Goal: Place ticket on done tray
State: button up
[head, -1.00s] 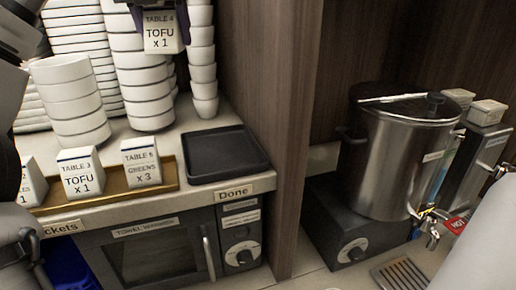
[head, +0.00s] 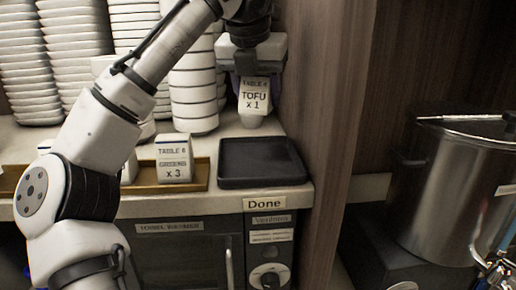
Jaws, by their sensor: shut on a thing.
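My gripper (head: 254,78) is shut on a white ticket (head: 254,96) that reads "TABLE 4 TOFU x 1". It holds the ticket upright in the air, above and behind the done tray. The done tray (head: 262,181) is black, shallow and empty, on the counter above the "Done" label (head: 265,203). Another ticket (head: 173,160), "TABLE 6 GREENS x 3", stands on the wooden ticket rail (head: 203,170) left of the tray. My arm hides most of the rail's left part.
Stacks of white bowls (head: 193,85) stand behind the rail. A wooden partition (head: 335,130) rises right of the tray. A steel pot (head: 455,195) stands beyond it. A towel warmer (head: 180,255) sits below the counter.

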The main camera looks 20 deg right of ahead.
aim_at(253, 108)
notch_tip(253, 108, down, 9)
jog(key=shift+s, duration=0.1)
dwell(0.3)
jog(key=shift+f, duration=0.1)
jog(key=o, duration=1)
jog(key=shift+c, duration=0.2)
jog(key=v, duration=1.2)
